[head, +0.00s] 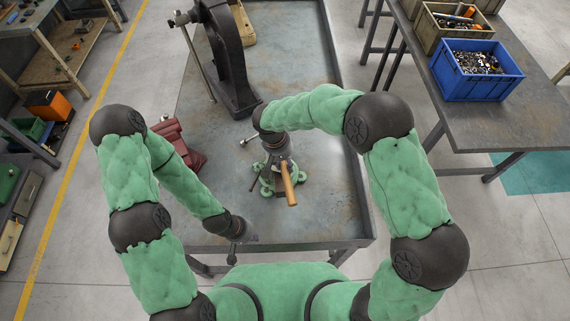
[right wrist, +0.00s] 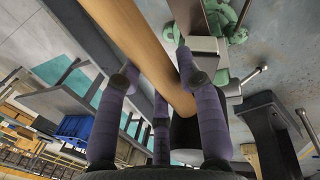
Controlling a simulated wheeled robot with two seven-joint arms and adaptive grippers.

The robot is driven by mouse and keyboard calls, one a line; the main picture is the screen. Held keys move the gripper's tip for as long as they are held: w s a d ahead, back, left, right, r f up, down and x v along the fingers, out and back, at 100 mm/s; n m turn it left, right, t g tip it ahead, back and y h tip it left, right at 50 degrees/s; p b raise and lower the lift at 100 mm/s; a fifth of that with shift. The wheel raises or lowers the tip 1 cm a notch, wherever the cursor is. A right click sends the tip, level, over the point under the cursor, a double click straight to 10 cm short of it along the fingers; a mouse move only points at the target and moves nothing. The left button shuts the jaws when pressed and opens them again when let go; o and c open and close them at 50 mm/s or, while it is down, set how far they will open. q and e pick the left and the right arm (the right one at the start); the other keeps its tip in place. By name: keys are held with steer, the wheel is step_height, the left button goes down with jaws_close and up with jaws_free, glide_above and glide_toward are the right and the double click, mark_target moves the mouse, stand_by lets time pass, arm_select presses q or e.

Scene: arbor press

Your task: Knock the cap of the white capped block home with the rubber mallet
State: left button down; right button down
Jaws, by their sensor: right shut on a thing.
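My right gripper (head: 280,168) is shut on the mallet's wooden handle (head: 289,186) above the near part of the bench. In the right wrist view the handle (right wrist: 145,55) runs between its purple fingers (right wrist: 155,85). A dark round part beyond the handle may be the mallet head; I cannot tell. A green lobed fixture (head: 266,187) is on the bench below this gripper and also shows in the right wrist view (right wrist: 232,20). I cannot make out the white capped block. My left gripper (head: 232,257) is low at the bench's front edge, its fingers too small to read.
A black arbor press (head: 230,60) stands at the back of the bench (head: 320,215), with a red vise (head: 180,145) to the left. A blue bin (head: 475,85) of small parts is on the right table (head: 485,125). The bench's right side is clear.

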steer(key=v, duration=0.2)
steer(key=shift+d+r+p, duration=0.15)
steer(key=shift+r+p, duration=0.15)
arm_select(q)
steer(key=shift+r, duration=0.5)
arm_select(e)
steer(key=shift+f, duration=0.1)
steer(key=shift+w, duration=0.1)
steer(key=shift+w+d+r, duration=0.1)
steer(key=shift+r, duration=0.3)
arm_select(q)
steer(key=shift+f+b, duration=0.2)
steer(key=shift+b, duration=0.1)
arm_select(e)
steer(key=r+n, duration=0.1)
steer(key=d+r+n, duration=0.1)
steer(key=r, duration=0.2)
steer(key=shift+w+d+r+n, duration=0.25)
steer(key=shift+w+r+n, duration=0.05)
steer(key=shift+r+n, duration=0.1)
steer(key=shift+f, duration=0.1)
